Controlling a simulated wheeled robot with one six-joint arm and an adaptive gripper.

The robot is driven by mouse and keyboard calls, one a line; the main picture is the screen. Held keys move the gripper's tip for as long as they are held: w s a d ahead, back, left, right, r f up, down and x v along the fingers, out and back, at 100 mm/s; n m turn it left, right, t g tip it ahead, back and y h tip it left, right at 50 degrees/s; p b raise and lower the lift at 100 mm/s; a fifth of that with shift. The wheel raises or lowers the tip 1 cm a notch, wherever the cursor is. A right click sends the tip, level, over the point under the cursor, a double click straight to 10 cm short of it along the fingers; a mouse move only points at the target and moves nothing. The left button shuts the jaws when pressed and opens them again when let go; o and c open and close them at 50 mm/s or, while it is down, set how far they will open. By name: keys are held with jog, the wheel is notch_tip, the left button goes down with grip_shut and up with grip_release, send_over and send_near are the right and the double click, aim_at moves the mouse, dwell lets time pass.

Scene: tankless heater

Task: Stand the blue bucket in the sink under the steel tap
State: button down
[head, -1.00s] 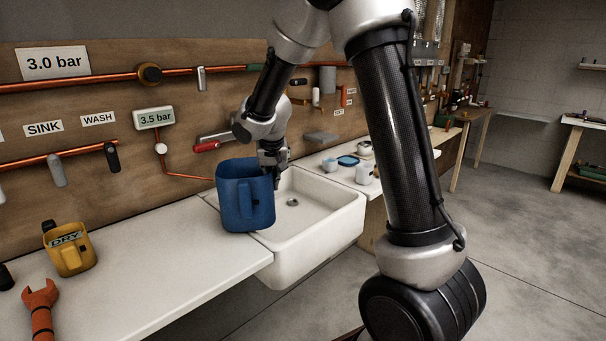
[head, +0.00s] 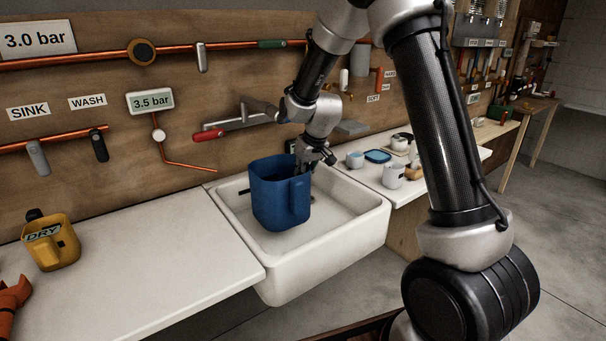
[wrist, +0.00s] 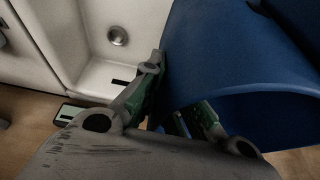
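The blue bucket (head: 278,197) is upright, within the outline of the white sink (head: 372,222). I cannot tell if its base touches the basin floor. My gripper (head: 318,160) is at the bucket's right rear rim and is shut on it. In the wrist view the bucket (wrist: 225,65) fills the right side, with the gripper fingers (wrist: 178,100) against its edge. The sink drain (wrist: 117,36) shows left of the fingers. The steel tap (head: 245,122), on the wall behind the sink, has a red-ended lever; the bucket stands in front of and below it.
A white counter (head: 130,275) extends left, with a yellow DRY jug (head: 50,245) and an orange wrench (head: 12,300). Right of the sink, a counter holds a white mug (head: 393,176), a blue dish (head: 377,156) and other small items. Copper pipes run along the wall.

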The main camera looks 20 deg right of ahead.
jog(key=shift+f, duration=0.1)
jog(key=shift+f, duration=3.4)
jog(key=c, duration=1.6)
grip_release()
jog(key=shift+o, duration=0.2)
jog(key=v, duration=1.2)
